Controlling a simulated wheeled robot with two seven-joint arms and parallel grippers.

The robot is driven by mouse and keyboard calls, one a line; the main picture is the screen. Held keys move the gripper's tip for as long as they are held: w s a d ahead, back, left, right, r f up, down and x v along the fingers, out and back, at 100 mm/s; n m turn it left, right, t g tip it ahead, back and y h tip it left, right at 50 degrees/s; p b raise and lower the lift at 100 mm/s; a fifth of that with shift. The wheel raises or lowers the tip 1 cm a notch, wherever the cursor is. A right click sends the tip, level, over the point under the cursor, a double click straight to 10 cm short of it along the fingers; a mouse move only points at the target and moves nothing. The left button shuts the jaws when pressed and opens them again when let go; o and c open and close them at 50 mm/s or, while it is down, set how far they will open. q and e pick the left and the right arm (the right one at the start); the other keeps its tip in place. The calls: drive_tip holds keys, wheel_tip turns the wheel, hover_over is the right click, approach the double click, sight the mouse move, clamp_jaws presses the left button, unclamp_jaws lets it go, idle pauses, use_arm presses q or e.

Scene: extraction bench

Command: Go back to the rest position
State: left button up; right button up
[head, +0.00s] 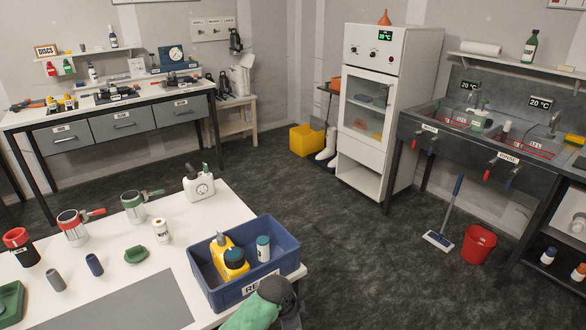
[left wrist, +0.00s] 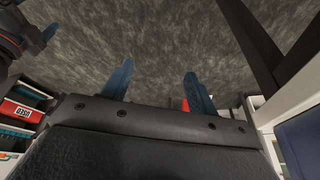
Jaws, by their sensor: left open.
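In the left wrist view my left gripper (left wrist: 158,70) has its two blue fingers wide apart with nothing between the tips. Dark grey floor (left wrist: 155,30) shows beyond them. At the upper left of that view is a dark mechanism with blue tips, which looks like my right gripper (left wrist: 35,22); it is cut by the frame, so its opening is unclear. Neither gripper shows in the head view. The blue crate (head: 213,287) stands on the white table's right end in the head view, holding a yellow bottle (head: 229,257) and a small white blue-capped container (head: 263,247).
Cups, jugs and a white canister (head: 199,186) stand on the white table (head: 110,262). A red bucket (head: 479,244) and a squeegee (head: 440,238) are on the floor at right, before the sink bench (head: 420,123). A white cabinet (head: 363,180) stands behind. Mid-floor is clear.

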use_arm(q)
drive_tip(key=s+a+f+n+y, duration=0.1)
drive_tip(key=s+a+f+n, duration=0.6)
drive_tip(key=s, duration=0.7)
drive_tip(key=s+a+f+n+y, duration=0.2)
drive_tip(key=s+a+f+n, duration=0.5)
drive_tip(key=s+a+f, duration=0.4)
drive_tip(key=s+f, duration=0.4)
drive_tip(key=f, duration=0.1)
drive_tip(key=shift+a, duration=0.15)
drive_tip(key=shift+w, duration=0.1)
idle(1.8)
